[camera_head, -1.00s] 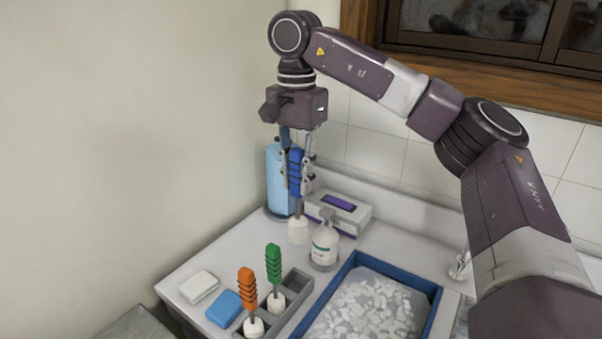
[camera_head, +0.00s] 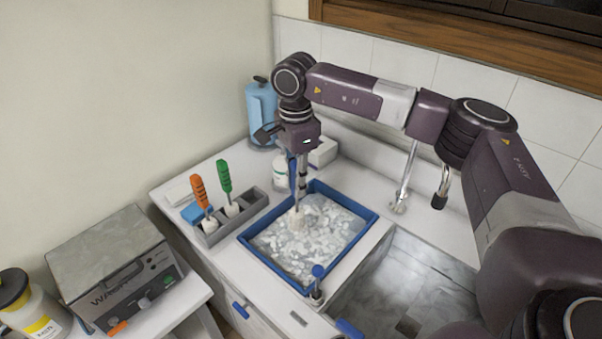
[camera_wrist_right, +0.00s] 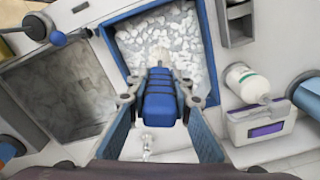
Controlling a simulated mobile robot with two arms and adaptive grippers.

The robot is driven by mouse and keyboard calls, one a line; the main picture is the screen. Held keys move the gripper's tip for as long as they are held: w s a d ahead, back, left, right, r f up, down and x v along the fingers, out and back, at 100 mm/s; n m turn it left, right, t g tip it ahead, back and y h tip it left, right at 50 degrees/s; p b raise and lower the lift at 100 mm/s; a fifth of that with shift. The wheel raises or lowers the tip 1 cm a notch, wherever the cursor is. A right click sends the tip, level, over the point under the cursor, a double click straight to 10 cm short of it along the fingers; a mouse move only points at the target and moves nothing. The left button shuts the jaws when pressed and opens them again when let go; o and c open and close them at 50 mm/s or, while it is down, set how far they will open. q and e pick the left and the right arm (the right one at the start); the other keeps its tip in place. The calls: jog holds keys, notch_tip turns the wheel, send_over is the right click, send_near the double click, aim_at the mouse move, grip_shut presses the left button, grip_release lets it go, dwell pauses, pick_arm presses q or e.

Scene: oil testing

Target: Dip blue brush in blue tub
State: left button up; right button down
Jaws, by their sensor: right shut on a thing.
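My right gripper (camera_head: 297,172) is shut on the blue brush (camera_wrist_right: 160,97) and holds it upright, bristles down. The brush's white head (camera_head: 296,217) is at the blue tub (camera_head: 330,289), over or in the whitish, lumpy contents near the tub's back left side. I cannot tell how deep the bristles reach. In the right wrist view the blue handle sits between both fingers, with the tub's blue rim (camera_wrist_right: 209,60) beyond it. My left gripper is not in view.
A grey holder (camera_head: 262,199) with an orange brush (camera_head: 199,190) and a green brush (camera_head: 224,177) stands left of the tub. A white bottle (camera_head: 280,172) is close behind the gripper. A sink (camera_head: 400,285) lies to the right. A boxy appliance (camera_head: 110,262) stands at left.

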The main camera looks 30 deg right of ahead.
aim_at(296, 212)
jog(key=shift+w+a+f, duration=0.1)
jog(key=shift+w+f, duration=0.1)
jog(key=shift+f, duration=0.2)
notch_tip(296, 212, down, 11)
jog(key=b, duration=0.7)
jog(key=shift+r, duration=0.15)
jog(key=shift+f+b, duration=0.9)
jog(key=shift+f, duration=0.05)
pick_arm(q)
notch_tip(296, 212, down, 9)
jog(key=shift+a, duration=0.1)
pick_arm(e)
jog(key=shift+r+p, duration=0.4)
jog(key=shift+r, duration=0.15)
pick_arm(q)
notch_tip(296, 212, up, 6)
jog(key=p, duration=0.5)
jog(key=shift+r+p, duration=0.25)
jog(key=shift+p, duration=0.15)
pick_arm(e)
jog(key=shift+r, duration=5)
jog(key=shift+f, duration=0.1)
